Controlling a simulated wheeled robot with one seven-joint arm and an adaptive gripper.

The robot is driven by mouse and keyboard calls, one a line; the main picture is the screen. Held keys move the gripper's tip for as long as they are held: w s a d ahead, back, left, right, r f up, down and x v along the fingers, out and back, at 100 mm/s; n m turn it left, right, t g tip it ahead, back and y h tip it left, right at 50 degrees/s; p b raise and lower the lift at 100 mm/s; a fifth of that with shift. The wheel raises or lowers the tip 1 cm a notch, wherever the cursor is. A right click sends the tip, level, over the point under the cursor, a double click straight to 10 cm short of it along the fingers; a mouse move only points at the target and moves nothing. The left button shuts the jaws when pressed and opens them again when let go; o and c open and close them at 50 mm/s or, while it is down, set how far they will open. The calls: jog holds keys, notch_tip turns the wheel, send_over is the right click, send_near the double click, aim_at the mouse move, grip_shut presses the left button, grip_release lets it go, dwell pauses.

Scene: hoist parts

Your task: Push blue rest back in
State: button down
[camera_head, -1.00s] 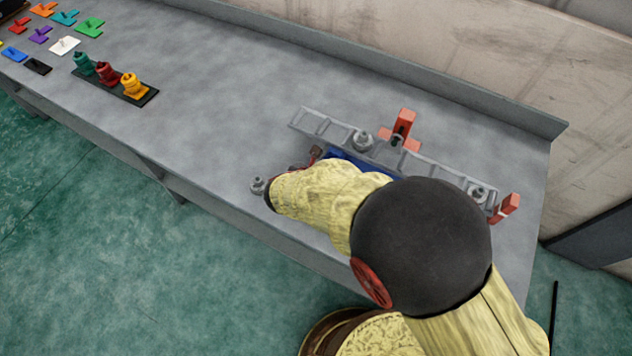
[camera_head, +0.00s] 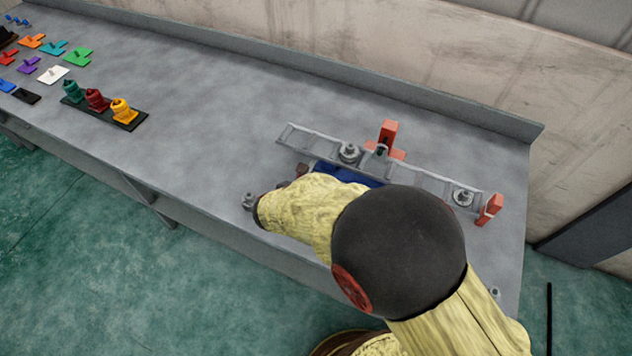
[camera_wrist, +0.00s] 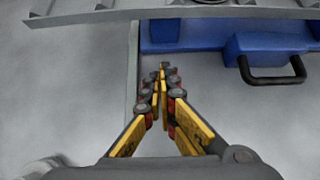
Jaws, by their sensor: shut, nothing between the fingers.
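The blue rest (camera_head: 345,173) lies under the grey ladder-like rail (camera_head: 415,179) on the bench, partly hidden by my arm in the head view. In the wrist view the blue rest (camera_wrist: 188,34) shows at upper right, with a raised block and a black loop handle (camera_wrist: 272,79) facing my side. My gripper (camera_wrist: 162,70) is shut and empty. Its fingertips are just short of the blue rest's near left end and left of the handle, with a small gap seeming to show. In the head view my arm hides most of the gripper.
Orange-red supports (camera_head: 388,134) stand behind the rail and at its right end (camera_head: 490,209). A metal fitting (camera_head: 248,201) sits near the bench's front edge. A black tray (camera_head: 128,123) holds green, red and yellow parts. Coloured plates lie far left. The bench middle is clear.

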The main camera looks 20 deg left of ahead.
jog(key=p+v, duration=0.2)
jog(key=v, duration=0.7)
jog(key=shift+r+p, duration=0.25)
jog(key=shift+p, duration=0.05)
jog(key=shift+s, duration=0.1)
jog(key=s+d+m, duration=0.1)
jog(key=m, duration=0.1)
jog(key=s+d+f+m+g+h, duration=0.1)
jog(key=d+m, duration=0.1)
jog(key=s+d+m, duration=0.2)
jog(key=shift+d+f+g+h, duration=0.2)
jog(key=shift+f+g+h, duration=0.15)
jog(key=shift+g+h, duration=0.05)
jog(key=s+d+r+m+g+y, duration=0.1)
jog(key=s+d+r+m, duration=0.2)
jog(key=d+r+m, duration=1)
jog(key=s+d+r+m+g+y, duration=0.1)
jog(key=s+d+r+m, duration=0.3)
jog(key=d+r+m, duration=0.9)
jog(key=d+m, duration=0.3)
jog(key=d, duration=0.4)
jog(key=shift+r+y, duration=0.2)
jog(key=shift+y, duration=0.1)
